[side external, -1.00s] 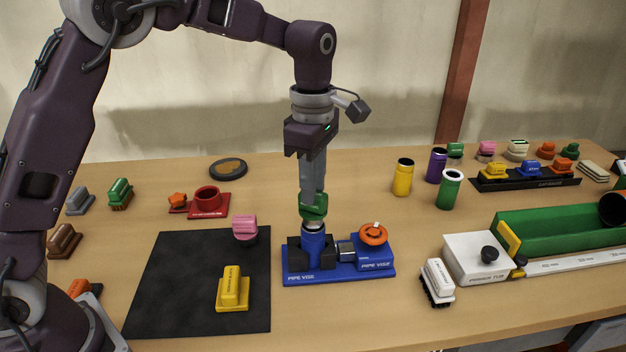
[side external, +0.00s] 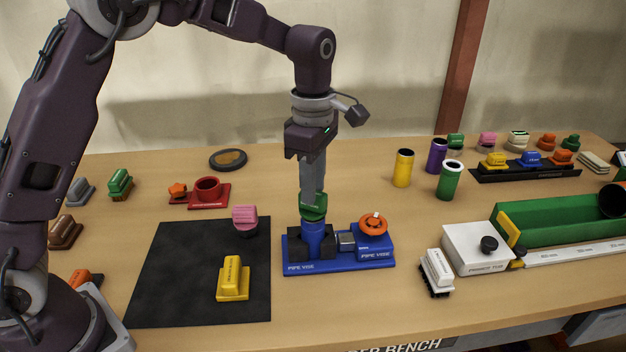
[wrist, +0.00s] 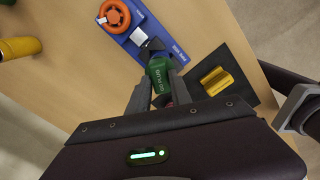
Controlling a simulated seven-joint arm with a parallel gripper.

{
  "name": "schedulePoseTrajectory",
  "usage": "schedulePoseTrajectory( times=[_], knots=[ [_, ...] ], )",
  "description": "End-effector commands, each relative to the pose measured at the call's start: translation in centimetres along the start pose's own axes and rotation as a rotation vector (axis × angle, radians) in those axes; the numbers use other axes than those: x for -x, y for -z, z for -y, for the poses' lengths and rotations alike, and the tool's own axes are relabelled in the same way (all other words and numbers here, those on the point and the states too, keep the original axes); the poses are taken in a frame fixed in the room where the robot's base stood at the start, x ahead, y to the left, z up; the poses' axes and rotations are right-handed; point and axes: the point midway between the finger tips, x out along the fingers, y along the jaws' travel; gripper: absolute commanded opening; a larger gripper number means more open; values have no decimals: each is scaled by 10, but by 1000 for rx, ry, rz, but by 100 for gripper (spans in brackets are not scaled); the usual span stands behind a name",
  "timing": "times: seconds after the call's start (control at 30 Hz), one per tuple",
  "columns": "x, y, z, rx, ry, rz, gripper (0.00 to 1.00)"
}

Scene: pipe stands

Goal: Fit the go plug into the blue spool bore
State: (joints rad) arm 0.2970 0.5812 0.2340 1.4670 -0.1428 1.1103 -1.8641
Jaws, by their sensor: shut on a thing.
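The blue spool (side external: 312,238) stands upright, clamped in the jaws of the blue pipe vise (side external: 340,267). My gripper (side external: 313,201) points straight down over it, shut on the green go plug (side external: 313,211). The green handle sits right at the top of the spool, in line with it, and none of the plug's metal end shows below the handle. The plug's lower part appears to be inside the bore, but the rim is hidden. In the wrist view the green go plug (wrist: 160,75) shows between my fingers, with the vise beyond.
An orange handwheel (side external: 373,223) is on the vise's right side. A black mat (side external: 190,275) with a yellow block (side external: 232,278) and a pink-topped piece (side external: 245,218) lies to the left. Yellow, purple and green tubes stand behind right. A white brush-like piece (side external: 437,272) is at front right.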

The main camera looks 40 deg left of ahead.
Motion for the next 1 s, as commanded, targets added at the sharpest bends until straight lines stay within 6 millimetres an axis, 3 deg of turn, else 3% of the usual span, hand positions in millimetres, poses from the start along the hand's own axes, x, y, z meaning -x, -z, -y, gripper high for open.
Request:
schedulePoseTrajectory(
  times=[0.43,0.47,0.57,0.87,1.0],
  knots=[
    [-10,0,0,0,0,0,0],
    [-10,0,0,0,0,0,31],
    [-10,0,0,0,0,0,50],
    [-8,0,0,0,-1,0,50],
    [8,0,-1,0,-5,1,50]
  ],
)
